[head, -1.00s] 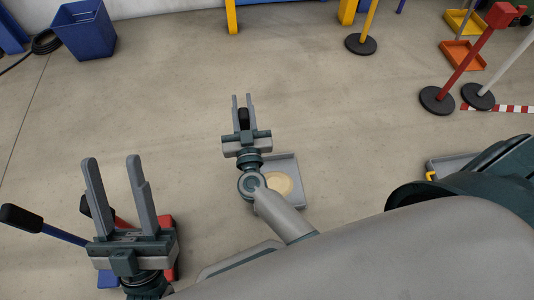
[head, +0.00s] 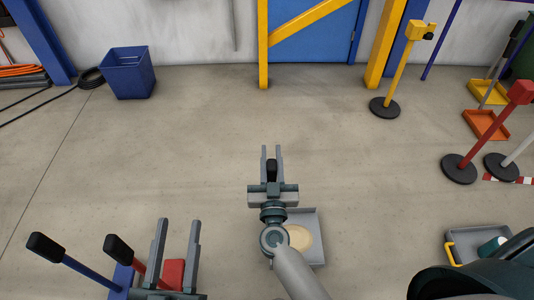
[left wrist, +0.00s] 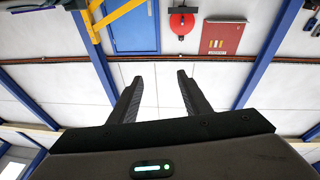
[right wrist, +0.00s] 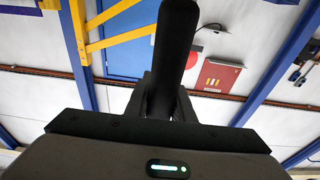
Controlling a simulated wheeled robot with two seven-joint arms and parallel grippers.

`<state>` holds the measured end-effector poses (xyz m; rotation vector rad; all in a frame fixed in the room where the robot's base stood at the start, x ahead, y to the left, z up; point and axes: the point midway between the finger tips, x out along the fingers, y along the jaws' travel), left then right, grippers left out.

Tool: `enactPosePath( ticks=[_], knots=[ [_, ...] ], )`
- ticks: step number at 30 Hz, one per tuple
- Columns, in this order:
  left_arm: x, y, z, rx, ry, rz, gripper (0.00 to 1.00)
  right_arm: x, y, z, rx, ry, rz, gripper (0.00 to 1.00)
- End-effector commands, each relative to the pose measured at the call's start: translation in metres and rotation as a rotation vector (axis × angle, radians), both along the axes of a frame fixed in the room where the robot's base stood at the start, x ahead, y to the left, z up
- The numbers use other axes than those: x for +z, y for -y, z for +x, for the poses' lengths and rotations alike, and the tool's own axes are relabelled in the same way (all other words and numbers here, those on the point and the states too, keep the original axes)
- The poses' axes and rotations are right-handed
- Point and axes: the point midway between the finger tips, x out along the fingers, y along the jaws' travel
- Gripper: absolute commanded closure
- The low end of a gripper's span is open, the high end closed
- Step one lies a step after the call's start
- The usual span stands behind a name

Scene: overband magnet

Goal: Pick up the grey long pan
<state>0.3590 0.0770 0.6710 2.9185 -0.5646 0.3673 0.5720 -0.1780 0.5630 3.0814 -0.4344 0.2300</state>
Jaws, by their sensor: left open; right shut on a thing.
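My right gripper (head: 271,152) is shut on a black handle end (head: 271,170), upright between its fingers. The handle also stands large between the fingers in the right wrist view (right wrist: 174,50). A grey pan (head: 309,217) with a beige round patch in it shows just below, partly covered by my right arm. The shaft between handle and pan is hidden, and I cannot tell whether the pan touches the floor. My left gripper (head: 178,224) is open and empty at the lower left; its spread fingers also show in the left wrist view (left wrist: 158,95).
A blue handle (head: 75,268) and a red handle (head: 135,262), both black-tipped, stand beside my left gripper. Another grey tray (head: 462,234) with a yellow handle is at the right. Posts on black bases (head: 384,107) and a blue bin (head: 127,73) stand farther off. The middle floor is clear.

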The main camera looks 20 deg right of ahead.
Motion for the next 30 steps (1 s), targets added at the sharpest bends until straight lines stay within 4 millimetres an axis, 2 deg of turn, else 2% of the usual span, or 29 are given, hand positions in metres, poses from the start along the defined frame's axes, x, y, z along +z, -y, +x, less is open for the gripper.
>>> enactPosePath(
  ticks=[6,11,21,30],
  knots=[
    [-0.036,-0.005,0.012,-0.003,-0.211,0.072,0.56,0.017,0.014,-0.019,-0.001,0.001,-0.001,1.0],
    [-0.067,-0.011,0.013,-0.005,-0.379,0.124,0.56,0.028,0.024,-0.033,0.0,0.001,-0.001,1.0],
    [-0.126,-0.03,-0.005,-0.012,-0.709,0.218,0.56,0.05,0.045,-0.062,0.0,0.001,-0.002,1.0],
    [-0.153,-0.041,-0.024,-0.017,-0.88,0.262,0.56,0.06,0.057,-0.078,0.0,0.002,-0.002,1.0]
  ],
)
